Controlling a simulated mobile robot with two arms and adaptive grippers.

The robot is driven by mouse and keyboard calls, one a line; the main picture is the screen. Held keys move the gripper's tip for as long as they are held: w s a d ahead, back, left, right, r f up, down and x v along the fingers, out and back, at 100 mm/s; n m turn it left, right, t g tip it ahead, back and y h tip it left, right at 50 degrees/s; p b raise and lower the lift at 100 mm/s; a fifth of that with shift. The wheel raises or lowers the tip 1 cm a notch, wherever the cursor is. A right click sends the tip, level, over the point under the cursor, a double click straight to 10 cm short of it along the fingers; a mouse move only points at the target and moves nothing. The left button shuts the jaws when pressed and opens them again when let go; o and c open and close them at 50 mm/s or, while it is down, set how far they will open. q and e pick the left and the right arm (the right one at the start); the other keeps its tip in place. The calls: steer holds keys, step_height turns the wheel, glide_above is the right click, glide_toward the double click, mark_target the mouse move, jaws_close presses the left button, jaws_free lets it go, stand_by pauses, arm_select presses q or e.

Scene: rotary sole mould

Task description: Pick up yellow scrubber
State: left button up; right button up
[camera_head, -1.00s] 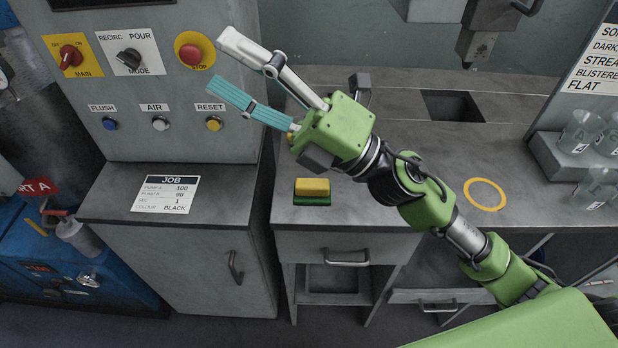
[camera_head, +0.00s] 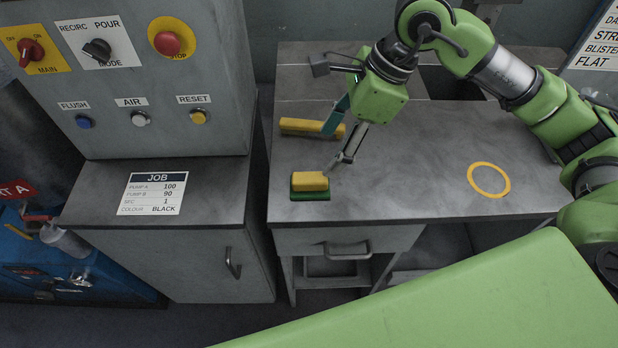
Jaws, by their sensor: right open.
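The yellow scrubber (camera_head: 310,180) is a small yellow block with a green layer under it. It lies on the grey bench near its front left edge. My right gripper (camera_head: 330,151) is open and points down over the bench, just behind and to the right of the scrubber. Its grey finger ends close to the scrubber's back right corner; I cannot tell whether it touches. Its teal finger is farther back, beside a yellow bar. Nothing is between the fingers. My left gripper is not in view.
The yellow bar (camera_head: 311,127) lies on the bench behind the scrubber. A control cabinet (camera_head: 140,125) with knobs and buttons stands at the left. A yellow ring (camera_head: 489,180) marks the bench at the right. The bench between ring and scrubber is clear.

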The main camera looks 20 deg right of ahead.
mark_target(311, 177)
steer(key=p+x, duration=0.1)
steer(key=x, duration=0.5)
steer(key=shift+a+f, duration=0.15)
steer(key=shift+a, duration=0.05)
steer(key=p+x, duration=0.3)
steer(key=x, duration=0.2)
steer(key=shift+w+d, duration=0.1)
steer(key=shift+d, duration=0.1)
steer(key=shift+f, duration=0.3)
steer(key=c, duration=1.2)
